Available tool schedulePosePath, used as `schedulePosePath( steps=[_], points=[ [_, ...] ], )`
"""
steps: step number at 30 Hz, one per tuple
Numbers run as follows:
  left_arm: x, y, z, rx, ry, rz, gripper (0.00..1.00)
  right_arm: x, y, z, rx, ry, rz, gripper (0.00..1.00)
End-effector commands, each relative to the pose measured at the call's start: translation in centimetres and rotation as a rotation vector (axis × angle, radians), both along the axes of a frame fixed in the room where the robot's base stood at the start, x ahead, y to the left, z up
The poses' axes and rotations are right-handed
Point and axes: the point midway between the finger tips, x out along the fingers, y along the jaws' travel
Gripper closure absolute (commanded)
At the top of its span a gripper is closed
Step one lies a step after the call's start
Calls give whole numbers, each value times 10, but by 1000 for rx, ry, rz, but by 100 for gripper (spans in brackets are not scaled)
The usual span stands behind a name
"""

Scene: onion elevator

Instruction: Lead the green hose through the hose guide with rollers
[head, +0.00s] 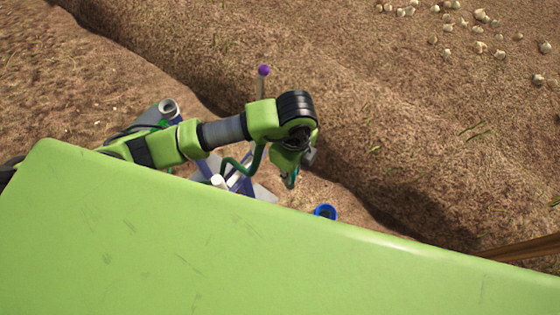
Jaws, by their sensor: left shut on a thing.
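My left gripper (291,177) points down at the middle of the head view, mostly covered by its own wrist. It is shut on the dark green hose (235,165), which curves from the left of the gripper up beside the wrist. Just left of it, low on the ground, is a blue-purple frame with white rollers (218,181), which looks like the hose guide. My arm and a green surface hide much of it. I cannot tell whether the hose lies between the rollers. My right gripper is out of view.
A purple ball (263,71) tops a thin post behind my arm. A blue ring (325,211) shows right of the gripper. Soil ridges with scattered onions (480,47) lie beyond. A green surface blocks the lower picture.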

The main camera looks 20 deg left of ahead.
Motion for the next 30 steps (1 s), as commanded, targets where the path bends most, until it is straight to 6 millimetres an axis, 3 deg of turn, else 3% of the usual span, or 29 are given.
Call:
schedulePosePath(
  steps=[21,30],
  points=[
    [-30,-83,1,-2,1,-2,100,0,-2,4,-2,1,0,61],
    [-38,-106,0,0,0,-1,100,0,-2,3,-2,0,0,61]
  ],
)
